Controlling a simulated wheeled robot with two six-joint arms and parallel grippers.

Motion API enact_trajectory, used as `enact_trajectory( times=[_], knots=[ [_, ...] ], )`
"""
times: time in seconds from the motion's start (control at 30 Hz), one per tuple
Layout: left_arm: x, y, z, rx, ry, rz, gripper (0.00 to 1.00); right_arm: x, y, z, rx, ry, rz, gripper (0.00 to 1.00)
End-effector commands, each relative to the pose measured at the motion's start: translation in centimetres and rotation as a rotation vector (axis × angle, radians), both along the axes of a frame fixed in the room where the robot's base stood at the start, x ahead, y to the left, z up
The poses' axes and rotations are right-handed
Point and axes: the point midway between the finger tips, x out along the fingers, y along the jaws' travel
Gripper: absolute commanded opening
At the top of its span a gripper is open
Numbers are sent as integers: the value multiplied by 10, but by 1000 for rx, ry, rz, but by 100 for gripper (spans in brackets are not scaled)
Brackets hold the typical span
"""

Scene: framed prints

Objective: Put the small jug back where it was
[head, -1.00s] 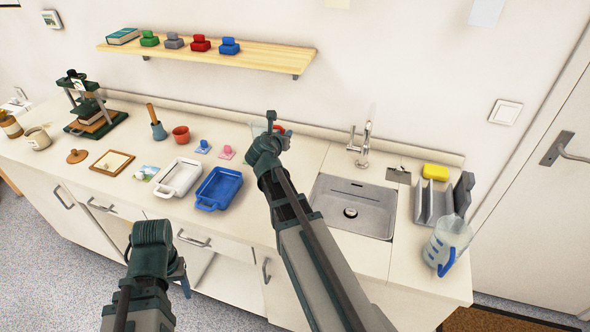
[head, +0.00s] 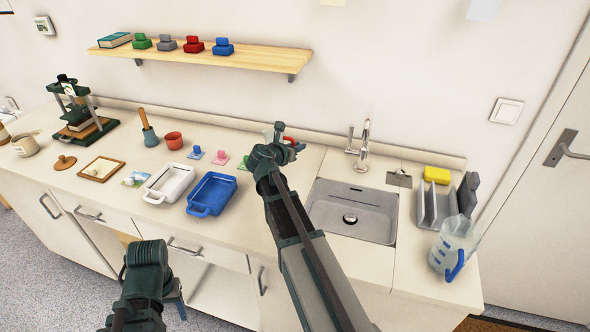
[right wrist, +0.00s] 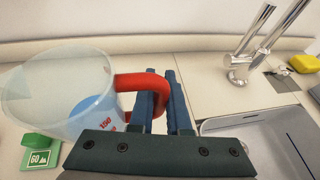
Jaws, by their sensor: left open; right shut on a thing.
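The small jug (right wrist: 62,95) is a clear cup with a red handle (right wrist: 140,85) and red markings, at the left of the right wrist view. My right gripper (right wrist: 166,85) is shut on the red handle. In the head view this gripper (head: 279,134) is near the wall, left of the tap. There it hides most of the jug; a bit of red (head: 291,141) shows beside it. I cannot tell whether the jug's base touches the counter. My left gripper (head: 176,292) is open and empty, low in front of the cabinets, partly hidden by its own wrist.
A green block marked 60 (right wrist: 41,152) lies below the jug. The sink (head: 352,210) and tap (head: 364,145) are to the right. A large jug with a blue handle (head: 455,245) stands at far right. White (head: 170,184) and blue (head: 212,194) trays lie left. A shelf (head: 200,56) hangs above.

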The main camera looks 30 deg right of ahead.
Motion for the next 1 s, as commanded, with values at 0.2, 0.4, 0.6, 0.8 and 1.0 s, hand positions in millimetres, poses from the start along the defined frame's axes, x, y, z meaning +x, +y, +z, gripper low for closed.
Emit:
enact_trajectory(
  times=[0.2,0.4,0.6,0.8,1.0],
  knots=[
    [0,0,-28,0,0,-1,58,0,0,-28,0,0,1,0],
    [0,0,-29,0,0,-1,58,0,0,-29,0,0,1,0],
    [0,0,-50,0,0,-1,58,0,0,-50,0,0,1,0],
    [0,0,-66,0,0,-1,58,0,0,-66,0,0,1,0],
    [0,0,-63,0,0,-1,58,0,0,-63,0,0,1,0]
  ],
)
